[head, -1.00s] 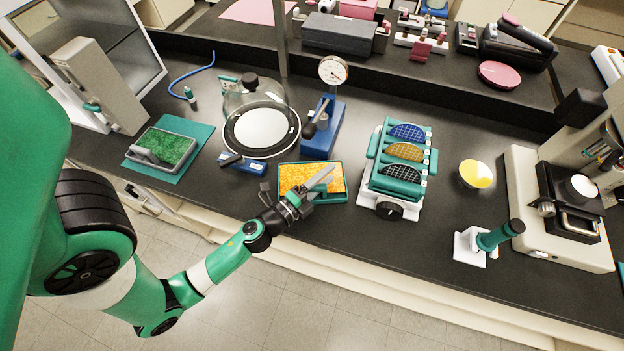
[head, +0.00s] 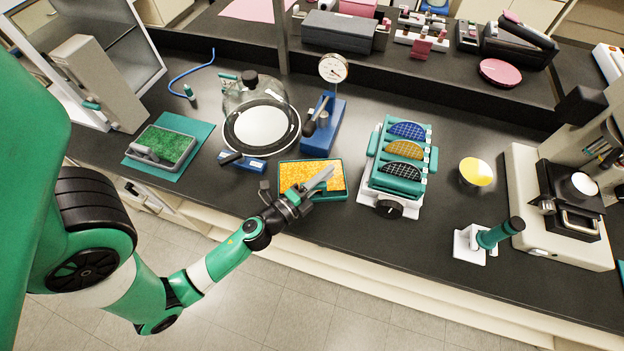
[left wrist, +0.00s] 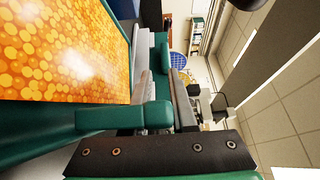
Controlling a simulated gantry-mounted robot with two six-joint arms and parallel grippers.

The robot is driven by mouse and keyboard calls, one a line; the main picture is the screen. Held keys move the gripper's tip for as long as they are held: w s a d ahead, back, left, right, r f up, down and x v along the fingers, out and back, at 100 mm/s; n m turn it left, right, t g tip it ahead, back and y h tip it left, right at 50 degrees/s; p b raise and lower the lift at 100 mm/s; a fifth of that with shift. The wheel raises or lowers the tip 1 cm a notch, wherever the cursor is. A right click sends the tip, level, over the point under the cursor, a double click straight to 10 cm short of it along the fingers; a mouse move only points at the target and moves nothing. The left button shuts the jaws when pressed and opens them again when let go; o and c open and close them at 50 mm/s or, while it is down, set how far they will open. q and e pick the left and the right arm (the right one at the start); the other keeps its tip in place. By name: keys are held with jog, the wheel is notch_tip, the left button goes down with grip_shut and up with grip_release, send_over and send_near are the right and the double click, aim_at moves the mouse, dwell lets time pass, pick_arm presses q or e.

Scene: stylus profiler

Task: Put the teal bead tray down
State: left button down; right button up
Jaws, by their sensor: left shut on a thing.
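The teal bead tray (head: 336,197) is a shallow teal-rimmed tray filled with orange-yellow beads, near the bench's front edge in the head view. My left gripper (head: 326,176) reaches over its front right part, shut on it. In the left wrist view, the beads fill the upper left, and the teal tray rim (left wrist: 96,117) runs beside them, with a teal handle-like block (left wrist: 150,116) near the fingers. The tray looks level, at or very near bench height; I cannot tell whether its underside touches the bench. My right gripper is not in view.
A bell jar (head: 262,120) and a blue dial-gauge stand (head: 322,125) stand behind the tray. A white-and-teal wafer rack (head: 387,207) is close on its right. A grey tray of green beads (head: 190,150) lies on a teal mat (head: 203,132) at left.

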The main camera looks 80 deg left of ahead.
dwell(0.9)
pick_arm(q)
notch_tip(320, 180, up, 10)
jog(key=p, duration=1)
